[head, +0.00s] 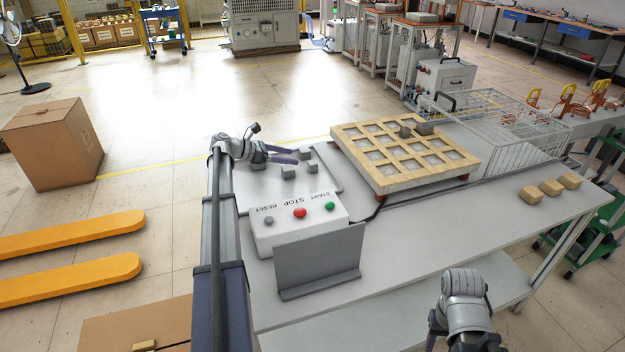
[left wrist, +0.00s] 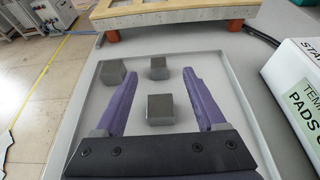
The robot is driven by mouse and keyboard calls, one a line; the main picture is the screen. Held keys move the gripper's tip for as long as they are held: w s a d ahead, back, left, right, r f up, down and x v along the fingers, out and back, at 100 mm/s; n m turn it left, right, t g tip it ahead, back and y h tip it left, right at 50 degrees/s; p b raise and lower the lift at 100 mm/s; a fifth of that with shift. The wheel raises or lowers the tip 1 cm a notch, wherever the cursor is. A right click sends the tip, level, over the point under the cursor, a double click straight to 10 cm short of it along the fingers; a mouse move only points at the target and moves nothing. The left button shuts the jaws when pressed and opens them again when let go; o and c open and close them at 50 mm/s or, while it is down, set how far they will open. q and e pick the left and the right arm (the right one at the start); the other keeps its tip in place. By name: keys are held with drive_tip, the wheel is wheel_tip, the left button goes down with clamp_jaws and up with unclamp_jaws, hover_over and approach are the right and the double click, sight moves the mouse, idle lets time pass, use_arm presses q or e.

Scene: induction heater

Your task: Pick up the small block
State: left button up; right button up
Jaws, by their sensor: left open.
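Three small dark grey blocks stand on a light tray (head: 325,180). In the left wrist view, one block (left wrist: 160,109) is nearest and shows between my finger lines, with gaps on both sides. A second block (left wrist: 158,68) is farther on, near the fingertip line. A third block (left wrist: 111,72) is at the far left, outside the left finger. My left gripper (head: 298,156) is open and empty over the tray, its purple fingers spread wide. Its height above the blocks is unclear. My right gripper (head: 465,342) is at the bottom edge, its fingers mostly cut off.
A button box (head: 300,222) and a grey plate (head: 320,262) stand in front of the tray. A wire basket (head: 500,125) and tan blocks (head: 551,187) are farther right. The table front is clear.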

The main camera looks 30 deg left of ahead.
sight(312, 162)
use_arm(q)
drive_tip(key=shift+f, duration=0.5)
drive_tip(key=shift+b+x, duration=0.65)
drive_tip(key=shift+x, duration=0.65)
drive_tip(key=shift+w+d+f+b, duration=0.15)
drive_tip(key=shift+w+f+b, duration=0.15)
drive_tip(key=shift+w+b, duration=0.1)
drive_tip(key=b+x, duration=0.1)
drive_tip(key=x, duration=0.3)
drive_tip(key=shift+f+b, duration=0.15)
drive_tip(key=shift+b, duration=0.2)
drive_tip(key=shift+w, duration=0.1)
use_arm(e)
wheel_tip(312, 162, down, 4)
drive_tip(key=shift+f, duration=0.15)
use_arm(q)
drive_tip(key=shift+c, duration=0.3)
clamp_jaws()
